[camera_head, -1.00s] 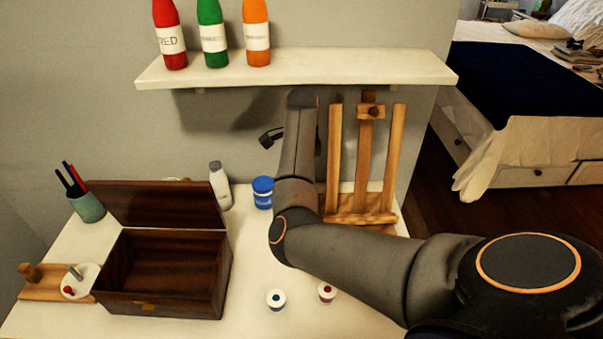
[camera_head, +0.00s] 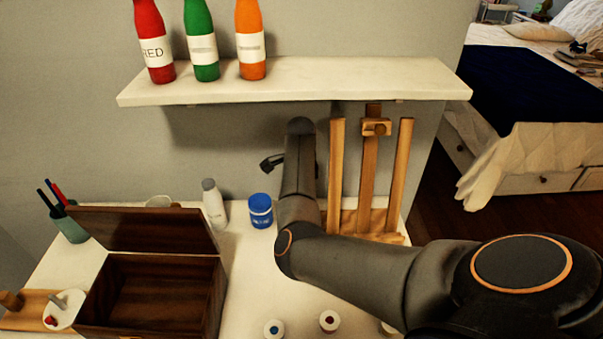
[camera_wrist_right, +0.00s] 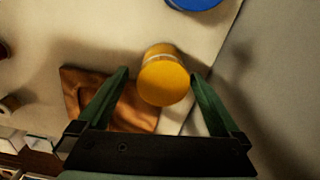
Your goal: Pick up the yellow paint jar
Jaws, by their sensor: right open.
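The yellow paint jar (camera_wrist_right: 163,80) shows in the right wrist view, seen from above with its round yellow top toward the camera. My right gripper (camera_wrist_right: 159,74) is open, with its two green fingers on either side of the jar and a gap at each finger. In the head view the jar is hidden behind my right arm, and only a small dark part of the right gripper (camera_head: 270,163) shows left of the forearm. My left gripper is not in view.
A blue jar (camera_head: 260,211) and a white bottle (camera_head: 214,204) stand left of my right arm. A wooden easel (camera_head: 368,180) is just to its right. A shelf (camera_head: 300,80) with bottles juts out above. An open wooden box (camera_head: 150,295) fills the table's left.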

